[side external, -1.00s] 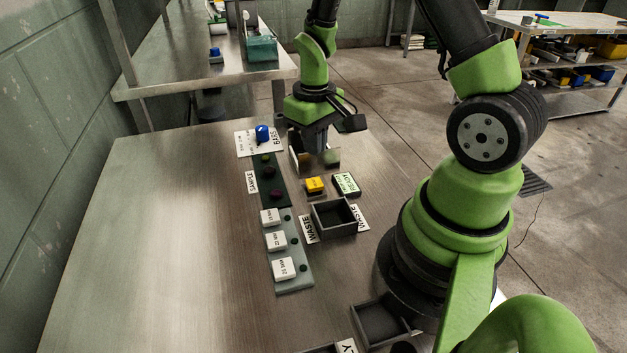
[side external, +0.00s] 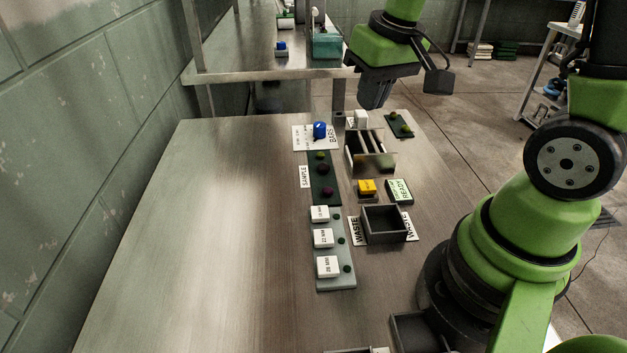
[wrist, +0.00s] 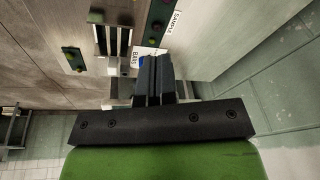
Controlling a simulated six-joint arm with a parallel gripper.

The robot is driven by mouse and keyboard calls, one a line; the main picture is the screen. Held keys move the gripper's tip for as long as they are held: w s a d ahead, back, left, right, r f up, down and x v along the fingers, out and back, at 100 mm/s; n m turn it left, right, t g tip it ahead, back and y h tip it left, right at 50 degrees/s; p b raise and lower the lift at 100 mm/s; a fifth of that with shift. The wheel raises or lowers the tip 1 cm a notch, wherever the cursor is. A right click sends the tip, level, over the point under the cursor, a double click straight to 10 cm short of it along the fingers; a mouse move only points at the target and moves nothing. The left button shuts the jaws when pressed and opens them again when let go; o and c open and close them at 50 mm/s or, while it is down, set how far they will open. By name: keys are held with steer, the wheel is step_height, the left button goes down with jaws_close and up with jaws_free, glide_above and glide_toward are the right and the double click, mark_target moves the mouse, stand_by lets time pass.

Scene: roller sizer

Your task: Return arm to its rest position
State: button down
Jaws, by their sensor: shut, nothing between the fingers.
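My gripper (side external: 374,97) is raised above the far end of the metal table (side external: 220,230), clear of everything on it. Its dark fingers are shut with nothing between them, and they also show in the wrist view (wrist: 153,80). Below and in front of it is the roller sizer (side external: 368,152), a dark frame with pale bars, also in the wrist view (wrist: 112,38). A blue knob (side external: 319,130) stands on the white BARS card (side external: 301,138) to the left of the sizer.
A dark green SAMPLE strip (side external: 334,198) holds several dark round pieces. A grey strip (side external: 342,282) carries white labelled blocks. A yellow block (side external: 367,187), a READY sign (side external: 399,191) and an open WASTE bin (side external: 385,237) stand nearby. The table's left side is clear.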

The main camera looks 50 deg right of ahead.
steer(key=s+a+r+t+y, duration=0.2)
steer(key=s+a+r+t, duration=0.2)
steer(key=s+a+r, duration=0.3)
steer(key=s+r, duration=0.3)
steer(key=shift+a, duration=0.2)
